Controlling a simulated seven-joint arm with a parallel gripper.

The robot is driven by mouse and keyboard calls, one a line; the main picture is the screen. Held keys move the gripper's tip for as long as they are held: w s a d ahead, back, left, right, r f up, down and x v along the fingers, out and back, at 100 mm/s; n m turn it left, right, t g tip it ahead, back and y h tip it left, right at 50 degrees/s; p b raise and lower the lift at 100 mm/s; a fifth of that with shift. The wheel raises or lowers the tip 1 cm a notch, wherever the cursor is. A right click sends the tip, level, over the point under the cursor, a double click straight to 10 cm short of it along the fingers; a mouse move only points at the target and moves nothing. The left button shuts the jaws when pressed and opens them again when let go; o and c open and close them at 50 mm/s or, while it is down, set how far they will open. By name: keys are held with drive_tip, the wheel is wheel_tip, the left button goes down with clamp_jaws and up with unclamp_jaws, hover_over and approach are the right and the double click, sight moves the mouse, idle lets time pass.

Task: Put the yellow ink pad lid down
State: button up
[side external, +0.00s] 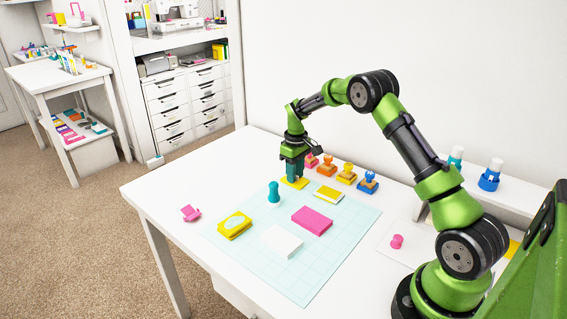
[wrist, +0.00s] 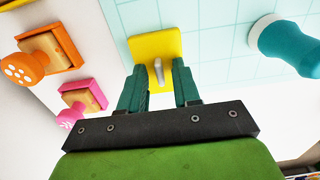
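The yellow ink pad lid (wrist: 150,45) is a flat yellow square with a small pale handle, seen in the wrist view just past my fingertips. In the side view the yellow lid (side external: 294,184) lies flat at the far edge of the cutting mat, right below my gripper (side external: 292,174). In the wrist view my gripper (wrist: 159,68) has its two teal fingers apart, with clear gaps on either side of the handle. A yellow ink pad (side external: 328,195) with a pale edge sits on the mat to the right of the lid.
Pink, orange, yellow and blue stamps (side external: 347,174) stand in a row behind the mat. A teal tool (side external: 273,192) stands upright near the lid. A yellow box (side external: 234,225), pink block (side external: 312,220) and white card (side external: 283,242) lie on the pale mat (side external: 308,285). The front mat area is clear.

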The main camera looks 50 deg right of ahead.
drive_tip(key=s+a+r+t, duration=0.1)
drive_tip(key=a+r, duration=0.2)
drive_tip(key=r, duration=0.7)
drive_tip(key=s+a+r, duration=0.2)
drive_tip(key=a+r, duration=0.1)
drive_tip(key=r, duration=0.6)
drive_tip(key=s+a+r+m+t, duration=0.2)
drive_tip(key=s+a+r+t, duration=0.1)
drive_tip(key=s+a+r, duration=0.4)
drive_tip(key=s+a+f+m+t+y, duration=0.1)
drive_tip(key=s+a, duration=0.4)
drive_tip(key=s, duration=0.3)
drive_tip(key=s+a+f+m+t+y, duration=0.1)
drive_tip(key=s+a, duration=0.3)
drive_tip(key=s, duration=0.4)
drive_tip(key=shift+s+a+f+t, duration=0.25)
drive_tip(key=shift+a+f+t, duration=0.2)
drive_tip(key=shift+t, duration=0.15)
